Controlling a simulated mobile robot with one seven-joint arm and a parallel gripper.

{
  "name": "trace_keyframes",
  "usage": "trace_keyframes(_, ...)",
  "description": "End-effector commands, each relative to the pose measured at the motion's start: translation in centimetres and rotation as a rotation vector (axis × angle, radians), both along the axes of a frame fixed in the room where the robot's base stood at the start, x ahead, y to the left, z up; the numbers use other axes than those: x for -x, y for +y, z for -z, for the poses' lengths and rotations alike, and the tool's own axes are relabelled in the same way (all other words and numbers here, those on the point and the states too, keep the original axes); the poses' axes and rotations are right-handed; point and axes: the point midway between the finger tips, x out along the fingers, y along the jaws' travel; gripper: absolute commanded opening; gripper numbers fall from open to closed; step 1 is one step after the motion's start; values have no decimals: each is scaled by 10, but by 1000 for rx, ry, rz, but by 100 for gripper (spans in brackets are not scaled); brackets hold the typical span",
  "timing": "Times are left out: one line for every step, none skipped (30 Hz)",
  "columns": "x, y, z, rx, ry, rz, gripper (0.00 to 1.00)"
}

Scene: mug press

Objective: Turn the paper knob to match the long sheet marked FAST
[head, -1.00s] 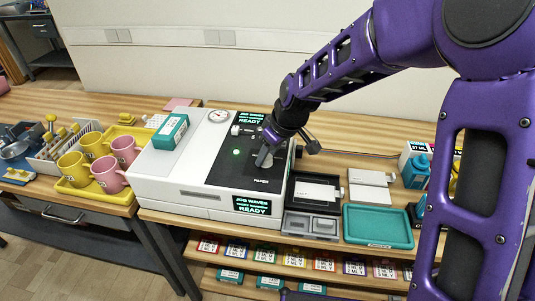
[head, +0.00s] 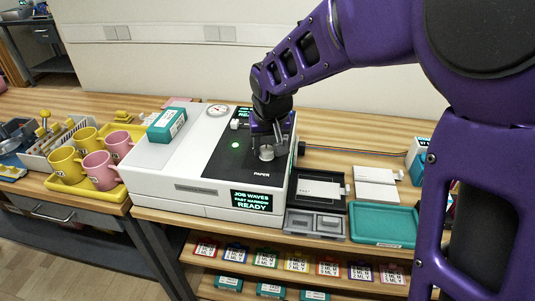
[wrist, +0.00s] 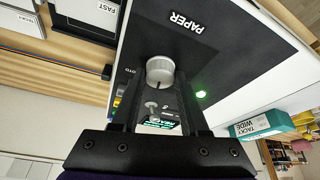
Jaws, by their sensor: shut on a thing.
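The paper knob (head: 267,153) is a round light-grey dial on the black panel of the white press (head: 165,190). In the wrist view the knob (wrist: 159,70) stands beside the word PAPER, with a short dark line on its face. My gripper (head: 266,142) points down over it, and in the wrist view its fingers (wrist: 160,82) are shut on the knob's sides. A white sheet marked FAST (wrist: 97,12) shows at the top left of the wrist view. A long white sheet (head: 318,189) lies in a black tray right of the press; its print is too small to read here.
The press screen (head: 251,201) reads JOB WAVES, FAST NARROW, READY. A teal box (head: 166,125) lies on the press. Yellow and pink mugs (head: 97,165) stand on a yellow tray at left. A teal tray (head: 380,224) and white blocks (head: 376,182) are at right.

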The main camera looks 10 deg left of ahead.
Motion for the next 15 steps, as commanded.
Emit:
trace_keyframes(0, 1, 3, 0, -2, 27, 0)
trace_keyframes(0, 2, 3, -1, -2, 47, 0)
trace_keyframes(0, 2, 2, -1, -2, 70, 0)
trace_keyframes(0, 1, 2, 0, -2, 88, 0)
trace_keyframes(0, 1, 2, 0, -1, 104, 0)
trace_keyframes(1, 2, 2, 0, 0, 122, 0)
trace_keyframes(0, 2, 2, 0, -1, 135, 0)
trace_keyframes(0, 2, 1, -1, -1, 148, 0)
trace_keyframes(0, 2, 1, -1, -1, 161, 0)
trace_keyframes(0, 2, 1, -1, 0, 172, 0)
trace_keyframes(0, 2, 1, -1, 0, 179, 0)
trace_keyframes(0, 2, 1, -2, 0, 189, 0)
trace_keyframes(0, 2, 0, -1, 0, 196, 0)
trace_keyframes(0, 1, 0, -1, 0, 200, 0)
trace_keyframes(0, 1, 0, -1, 0, 205, 0)
